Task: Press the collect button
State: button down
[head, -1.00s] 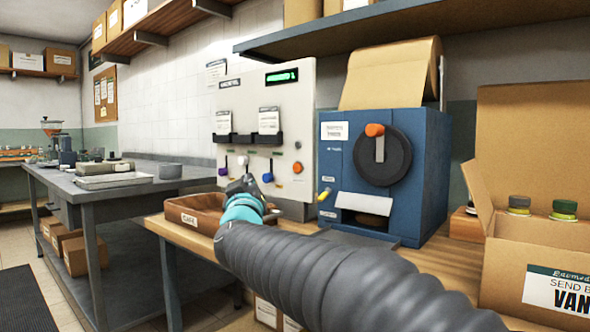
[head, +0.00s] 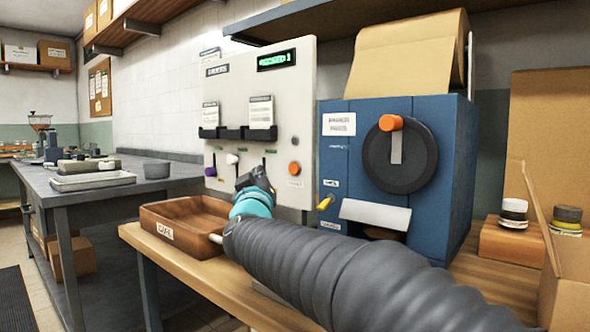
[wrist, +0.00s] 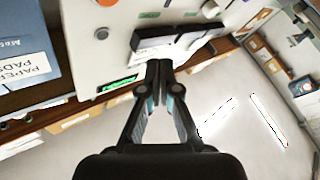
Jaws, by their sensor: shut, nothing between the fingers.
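A white wall panel (head: 290,110) stands behind my gripper in the head view, with a green lit display, card holders and small coloured knobs. An orange round button (head: 294,168) sits on its lower right; its label is too small to read, so I cannot tell whether it is the collect button. In the wrist view an orange round part (wrist: 103,4) is cut by the top edge. My gripper (head: 250,180) is in front of the panel's lower part, left of the orange button, and hides part of the knob row. In the wrist view its fingers (wrist: 157,70) are closed together, empty.
A blue machine (head: 340,180) with a dark dial and orange handle stands right of the panel. A brown wooden tray (head: 165,222) lies below my gripper. A cardboard box (head: 572,300) and jars are at the right. A grey table (head: 85,188) is at the left.

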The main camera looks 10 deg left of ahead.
aim_at(294, 169)
jog(key=shift+w+d+b, duration=0.35)
jog(key=shift+w+d, duration=0.35)
jog(key=shift+w, duration=0.55)
jog(key=shift+w+d+b, duration=0.4)
jog(key=shift+w+d, duration=0.3)
jog(key=shift+w, duration=0.55)
jog(key=shift+w+d+b, duration=0.35)
jog(key=shift+w+d, duration=0.35)
jog(key=shift+w, duration=0.55)
jog(key=shift+w+d, duration=0.25)
jog(key=shift+w, duration=0.1)
jog(key=shift+w+d, duration=0.2)
jog(key=shift+w, duration=0.2)
jog(key=shift+s+p, duration=0.15)
jog(key=shift+p, duration=0.2)
jog(key=shift+s+a, duration=0.4)
jog(key=shift+s, duration=0.2)
jog(key=shift+p, duration=0.3)
